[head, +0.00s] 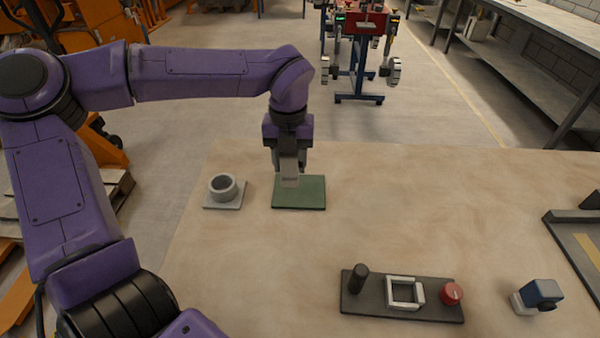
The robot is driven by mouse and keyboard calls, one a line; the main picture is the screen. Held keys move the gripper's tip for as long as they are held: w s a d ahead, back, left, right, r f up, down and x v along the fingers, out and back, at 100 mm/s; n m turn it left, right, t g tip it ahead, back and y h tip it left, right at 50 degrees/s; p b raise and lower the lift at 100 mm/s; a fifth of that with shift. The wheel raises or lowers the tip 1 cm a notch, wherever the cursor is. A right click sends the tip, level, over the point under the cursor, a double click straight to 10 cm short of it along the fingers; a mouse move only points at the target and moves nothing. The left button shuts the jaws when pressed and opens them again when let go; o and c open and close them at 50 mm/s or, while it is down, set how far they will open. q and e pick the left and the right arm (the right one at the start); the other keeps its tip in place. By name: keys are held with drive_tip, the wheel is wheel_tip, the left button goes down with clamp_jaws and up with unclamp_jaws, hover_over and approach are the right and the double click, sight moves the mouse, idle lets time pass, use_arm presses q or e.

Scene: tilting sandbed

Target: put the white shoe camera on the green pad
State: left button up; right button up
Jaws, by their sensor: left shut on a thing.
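A camera (541,291) with a blue body, a dark lens and a whitish shoe lies on the table at the lower right. The green pad (313,195) lies flat near the far left of the table. My left gripper (290,178) points down over the left part of the pad. It is shut on a small grey thing, mostly hidden by the fingers; I cannot tell what it is, or whether it touches the pad. My right gripper is not in view.
A grey ring on a square plate (238,204) stands left of the pad. A dark board (380,307) with a black knob, a white square frame and a red dial lies at front centre. A dark frame (566,243) is at the right edge. The table's middle is clear.

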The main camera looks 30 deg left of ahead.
use_arm(q)
drive_tip(key=w+f, duration=0.2)
drive_tip(key=f, duration=0.1)
drive_tip(key=w+a+f, duration=0.1)
drive_tip(key=w+f, duration=0.1)
drive_tip(key=f, duration=0.1)
drive_tip(key=w+f+p, duration=0.1)
drive_tip(key=w+f, duration=0.1)
drive_tip(key=f, duration=0.1)
drive_tip(key=shift+w+a+f, duration=0.2)
drive_tip(key=shift+a+f, duration=0.05)
drive_tip(key=shift+a, duration=0.15)
drive_tip(key=shift+f, duration=0.3)
drive_tip(key=o, duration=1.2)
drive_tip(key=shift+c, duration=0.2)
wheel_tip(320, 180, up, 12)
drive_tip(key=shift+r, duration=0.2)
